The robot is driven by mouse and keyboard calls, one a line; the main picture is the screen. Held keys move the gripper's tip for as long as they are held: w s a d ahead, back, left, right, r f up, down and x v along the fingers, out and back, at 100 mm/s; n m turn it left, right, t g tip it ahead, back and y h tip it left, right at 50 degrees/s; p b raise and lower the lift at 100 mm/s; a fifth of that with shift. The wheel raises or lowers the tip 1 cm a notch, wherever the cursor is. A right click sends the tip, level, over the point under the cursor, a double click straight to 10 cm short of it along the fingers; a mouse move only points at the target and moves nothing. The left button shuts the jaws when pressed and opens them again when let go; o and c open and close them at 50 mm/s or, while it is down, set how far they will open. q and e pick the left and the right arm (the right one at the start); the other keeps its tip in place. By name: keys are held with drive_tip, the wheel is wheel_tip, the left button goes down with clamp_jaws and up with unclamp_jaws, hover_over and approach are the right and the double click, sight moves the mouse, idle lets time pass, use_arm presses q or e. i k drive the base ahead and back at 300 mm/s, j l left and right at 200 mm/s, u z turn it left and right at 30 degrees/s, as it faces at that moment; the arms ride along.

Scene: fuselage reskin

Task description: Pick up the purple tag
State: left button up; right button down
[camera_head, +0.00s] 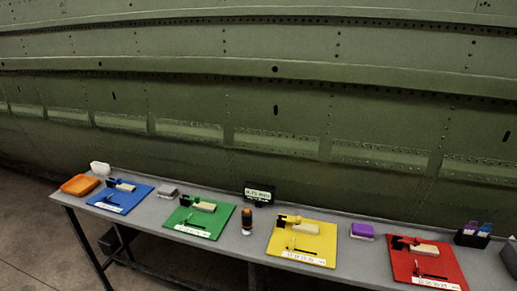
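A black holder (471,240) stands at the back right of the table. Small upright tags (485,228) in blue and purple tones stick up from it. They are too small to tell exactly which one is purple. A purple block-like item with a pale base (362,230) lies on the table between the yellow and red mats. It looks more like a sponge or pad than a tag. Neither of my grippers shows in the head view.
The long grey table (343,262) carries blue (107,199), green (217,213), yellow (327,230) and red (452,262) mats with tools. An orange tray (80,185), a small black display (259,193) and a dark bottle (247,222) stand among them. A green fuselage wall rises behind.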

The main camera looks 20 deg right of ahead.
sight(467, 229)
drive_tip(key=z, duration=2.2)
drive_tip(key=i+l+u, duration=0.1)
drive_tip(key=u, duration=0.3)
drive_tip(key=l+u, duration=0.2)
drive_tip(key=u, duration=0.2)
drive_tip(key=i+l+u, duration=0.1)
drive_tip(key=u, duration=0.3)
drive_tip(key=l+u, duration=0.4)
drive_tip(key=l, duration=0.75)
drive_tip(key=i, duration=0.05)
